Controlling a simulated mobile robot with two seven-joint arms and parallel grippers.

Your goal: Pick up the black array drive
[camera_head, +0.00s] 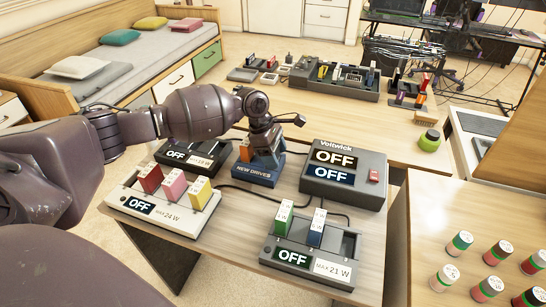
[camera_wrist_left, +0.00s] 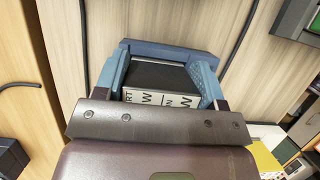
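My left gripper (camera_head: 266,142) is low over the blue "NEW DRIVES" holder (camera_head: 256,175) in the head view. In the left wrist view its two blue-grey fingers stand wide apart on either side of a black block (camera_wrist_left: 160,76) with white lettered labels, which may be the black array drive. The gripper looks open; I cannot tell whether the fingers touch the block. The holder's blue edge (camera_wrist_left: 170,47) shows behind it. In the head view an orange piece shows under the gripper, and the black drive is hidden there. My right gripper is in neither view.
A white dock (camera_head: 130,203) with red, pink and yellow drives is at left. A black dock (camera_head: 176,154) stands behind it. A grey dock (camera_head: 345,272) with green and blue drives is in front. The Voltwick box (camera_head: 345,185) stands to the right. Cables cross the tabletop.

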